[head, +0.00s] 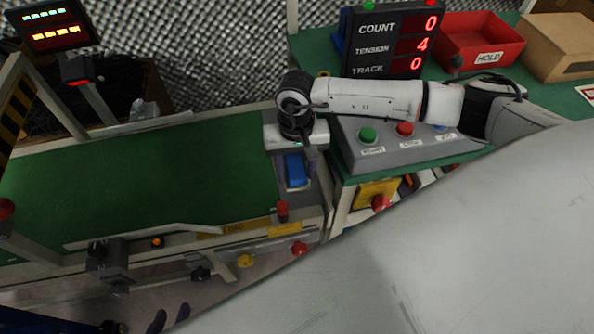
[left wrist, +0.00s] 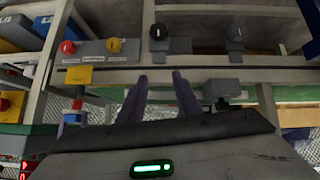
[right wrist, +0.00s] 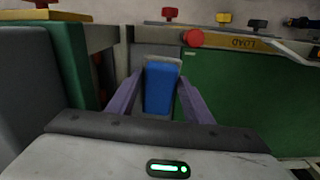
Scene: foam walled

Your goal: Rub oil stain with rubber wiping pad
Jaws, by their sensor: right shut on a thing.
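The blue wiping pad (head: 295,167) is at the right end of the green belt, under my right gripper (head: 293,160). In the right wrist view the blue pad (right wrist: 160,88) sits between the two purple fingers, which are shut on it. A pale grey surface shows around its far end; I cannot tell whether the pad touches it. My left gripper (head: 169,318) is low at the left of the head view, in front of the machine. In the left wrist view its fingers (left wrist: 161,76) are apart with nothing between them. I cannot make out an oil stain.
The green belt (head: 140,185) is wide and clear. A grey button panel (head: 400,155), a counter display (head: 390,45), a red HOLD bin (head: 478,45) and a cardboard box (head: 560,45) stand at right. Knobs and a rail (head: 240,235) line the front edge.

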